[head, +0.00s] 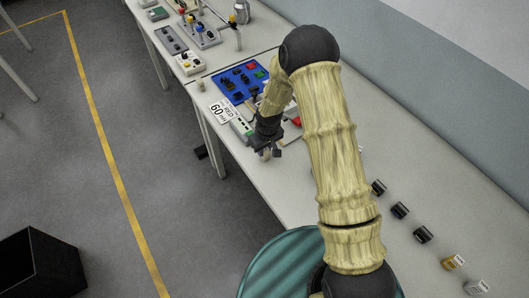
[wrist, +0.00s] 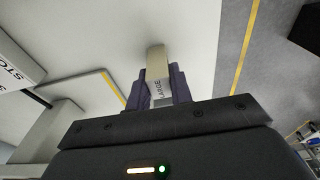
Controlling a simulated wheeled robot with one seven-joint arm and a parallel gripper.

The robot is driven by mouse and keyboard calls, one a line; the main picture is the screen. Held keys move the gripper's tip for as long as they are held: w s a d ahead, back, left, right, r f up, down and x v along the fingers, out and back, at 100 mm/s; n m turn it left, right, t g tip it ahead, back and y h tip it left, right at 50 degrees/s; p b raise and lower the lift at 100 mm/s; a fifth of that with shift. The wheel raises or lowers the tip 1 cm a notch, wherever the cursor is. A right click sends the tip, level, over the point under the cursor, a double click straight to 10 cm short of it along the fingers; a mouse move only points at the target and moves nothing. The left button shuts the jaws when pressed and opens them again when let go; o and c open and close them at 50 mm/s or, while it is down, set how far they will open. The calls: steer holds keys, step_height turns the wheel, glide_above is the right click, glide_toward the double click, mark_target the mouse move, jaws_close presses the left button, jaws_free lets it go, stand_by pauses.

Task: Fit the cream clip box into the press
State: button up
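My gripper (head: 266,150) is low over the front edge of the long table, near the white sign. In the wrist view its two dark fingers (wrist: 160,90) are shut on a cream block (wrist: 157,62), which I take for the cream clip box. A pale label with dark letters shows on its near side. In the head view the block is small and mostly covered by the fingers. I cannot clearly make out the press; a red-topped part (head: 296,121) behind my arm is partly hidden and may belong to it.
A blue board (head: 226,80) with black, red and green parts lies left of my arm, beside a white sign (head: 220,109). Several small black parts (head: 400,210) and a yellow one (head: 453,261) line the table at right. A black bin (head: 40,265) stands on the floor.

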jaws_close()
steer(key=shift+r, duration=0.15)
step_height(320, 180, up, 18)
steer(key=b, duration=0.4)
steer(key=shift+f, duration=0.2)
